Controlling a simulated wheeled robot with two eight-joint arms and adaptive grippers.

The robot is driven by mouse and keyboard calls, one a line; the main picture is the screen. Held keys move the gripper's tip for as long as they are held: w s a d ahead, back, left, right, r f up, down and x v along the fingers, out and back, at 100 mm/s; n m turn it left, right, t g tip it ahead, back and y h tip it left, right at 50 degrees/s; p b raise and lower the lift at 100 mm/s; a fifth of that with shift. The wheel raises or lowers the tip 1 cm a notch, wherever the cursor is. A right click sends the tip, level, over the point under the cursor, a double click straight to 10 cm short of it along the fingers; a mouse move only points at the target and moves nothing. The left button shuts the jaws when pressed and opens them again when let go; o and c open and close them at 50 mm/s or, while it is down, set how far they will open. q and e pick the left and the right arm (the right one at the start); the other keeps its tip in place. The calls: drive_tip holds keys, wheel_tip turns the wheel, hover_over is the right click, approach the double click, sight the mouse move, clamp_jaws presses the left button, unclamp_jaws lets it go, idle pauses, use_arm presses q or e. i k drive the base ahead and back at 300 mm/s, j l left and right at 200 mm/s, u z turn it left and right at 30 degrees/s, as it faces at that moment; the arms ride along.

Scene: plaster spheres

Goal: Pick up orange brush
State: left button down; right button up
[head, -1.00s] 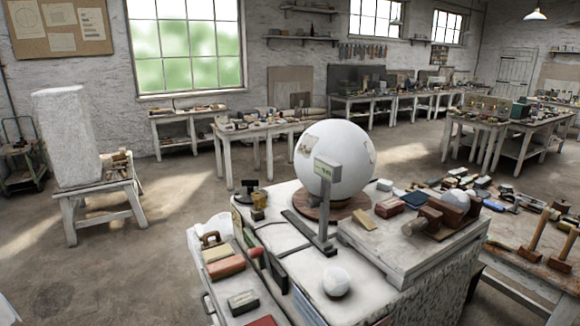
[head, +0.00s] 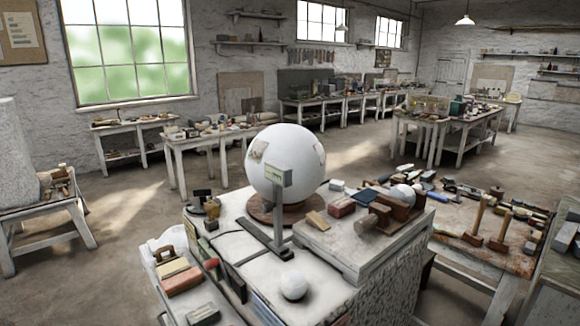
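I cannot clearly make out an orange brush. A reddish-orange block-like item (head: 183,281) lies in the white tray (head: 151,277) at the left of the near workbench; it is too small to tell whether it is a brush. A red block (head: 342,207) also lies on the raised slab right of the big sphere. Neither of my grippers shows in the head view.
A big white sphere (head: 286,163) rests on a round brown base on the near workbench, behind a grey stand (head: 279,215). A small white ball (head: 293,285) sits in front. A tool-covered table (head: 462,262) stands right. Open floor (head: 85,290) lies left.

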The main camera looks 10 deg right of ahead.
sight(175, 285)
drive_tip(key=k, duration=0.55)
drive_tip(key=j+z, duration=0.1)
drive_tip(key=z, duration=1.45)
drive_tip(key=j, duration=0.9)
drive_tip(key=k+j+z, duration=0.1)
drive_tip(key=j, duration=0.8)
drive_tip(key=k+j, duration=0.1)
drive_tip(key=j, duration=0.75)
